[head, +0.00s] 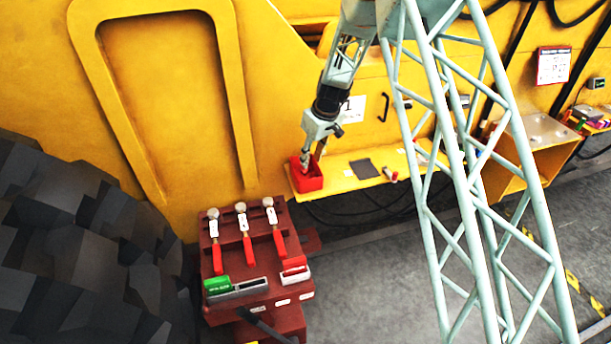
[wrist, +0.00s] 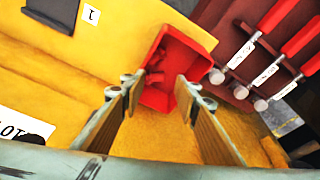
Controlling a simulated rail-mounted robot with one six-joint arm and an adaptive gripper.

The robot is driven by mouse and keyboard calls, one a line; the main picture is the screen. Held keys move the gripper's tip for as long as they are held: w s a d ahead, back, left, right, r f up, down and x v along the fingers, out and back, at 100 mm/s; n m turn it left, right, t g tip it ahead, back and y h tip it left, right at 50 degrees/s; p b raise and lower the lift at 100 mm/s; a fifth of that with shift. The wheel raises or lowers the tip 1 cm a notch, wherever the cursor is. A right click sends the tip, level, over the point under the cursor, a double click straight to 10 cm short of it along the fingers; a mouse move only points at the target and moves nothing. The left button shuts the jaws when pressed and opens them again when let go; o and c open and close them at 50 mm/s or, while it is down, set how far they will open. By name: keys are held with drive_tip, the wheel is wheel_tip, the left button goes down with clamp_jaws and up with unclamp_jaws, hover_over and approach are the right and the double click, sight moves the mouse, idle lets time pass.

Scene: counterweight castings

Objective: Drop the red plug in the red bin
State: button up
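The red bin (head: 307,183) stands at the left end of a yellow shelf, and its open top shows in the wrist view (wrist: 188,57). A small red shape (wrist: 155,77), which looks like the red plug, lies inside the bin near its left wall; its outline blends with the bin. My gripper (wrist: 157,88) is over the bin, its two fingers spread apart with nothing held between them. In the head view my gripper (head: 309,158) points down at the bin, and the bin's inside is mostly hidden.
A dark red panel with red-handled levers (head: 244,233) stands just in front of the bin. On the shelf (head: 340,184) lie a dark flat pad (head: 364,169) and a small red-and-white item (head: 390,175). A yellow open box (head: 527,150) is farther right.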

drive_tip(key=v, duration=1.1)
drive_tip(key=shift+r, duration=0.2)
idle(0.9)
drive_tip(key=s+d+r+m+b, duration=0.25)
drive_tip(key=s+d+r, duration=0.45)
drive_tip(key=s+r, duration=0.6)
drive_tip(key=s+d+r+m+b, duration=0.25)
drive_tip(key=s+d+r, duration=0.45)
drive_tip(key=s+r, duration=0.5)
drive_tip(key=s+d+f+m+b, duration=0.1)
drive_tip(key=s+d, duration=0.2)
drive_tip(key=s, duration=0.9)
drive_tip(key=s+d+f+m+t+h+b, duration=0.1)
drive_tip(key=s+d+b, duration=0.1)
drive_tip(key=s, duration=1)
drive_tip(key=s+d+f+m+h+b, duration=0.1)
drive_tip(key=s+d, duration=0.4)
drive_tip(key=s, duration=0.8)
drive_tip(key=shift+f+m+t+b, duration=0.3)
drive_tip(key=shift+f+m+b, duration=0.1)
drive_tip(key=shift+f, duration=0.05)
